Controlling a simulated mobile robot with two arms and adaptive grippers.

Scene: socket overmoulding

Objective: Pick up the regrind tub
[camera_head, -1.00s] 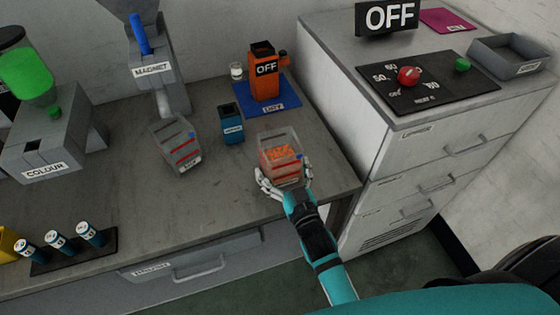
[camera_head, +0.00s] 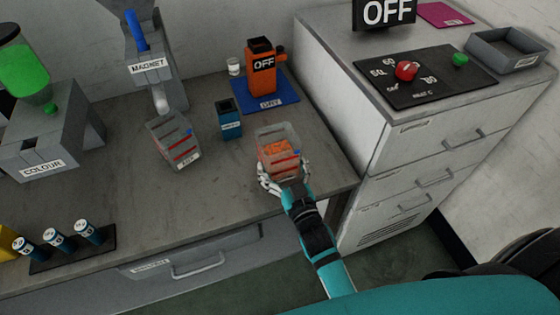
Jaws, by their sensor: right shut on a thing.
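A clear tub with orange granules (camera_head: 277,147) and red bands is at the front of the bench, right of the middle; I take it to be the regrind tub, though no label on it can be read. My right gripper (camera_head: 283,178) is shut on its near, lower side, with pale fingers around it. The fingers hide the tub's base, so I cannot tell whether it touches the bench. A second clear tub with red bands and a small label (camera_head: 174,142) stands below the magnet unit. My left gripper is not in view.
A small blue container (camera_head: 229,120) stands behind and left of the held tub. An orange unit marked OFF (camera_head: 262,68) sits on a blue mat (camera_head: 275,99). A grey cabinet (camera_head: 405,150) rises at right. Bare bench lies left of the tub.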

